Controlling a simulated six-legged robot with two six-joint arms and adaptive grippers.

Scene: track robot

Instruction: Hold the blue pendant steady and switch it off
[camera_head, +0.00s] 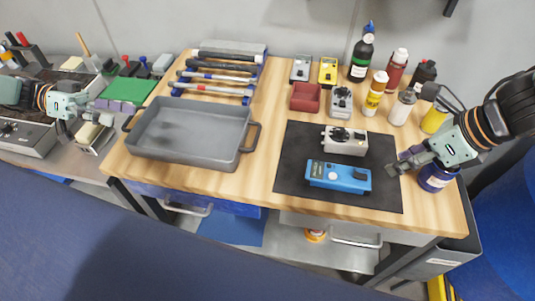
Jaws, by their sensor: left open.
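My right gripper (398,162) is to the right of the pendant, over the mat's right edge and apart from the pendant. Its fingers are small and dark here, and I cannot tell how far apart they are. My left gripper (98,110) is open at the far left, left of the grey tray and far from the pendant.
A white-grey box (344,140) sits right behind the pendant. A grey tray (190,128) fills the table's left part. Several bottles (375,92) and small devices (341,102) stand at the back. A dark blue jar (436,178) is beside my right gripper. The table's front strip is clear.

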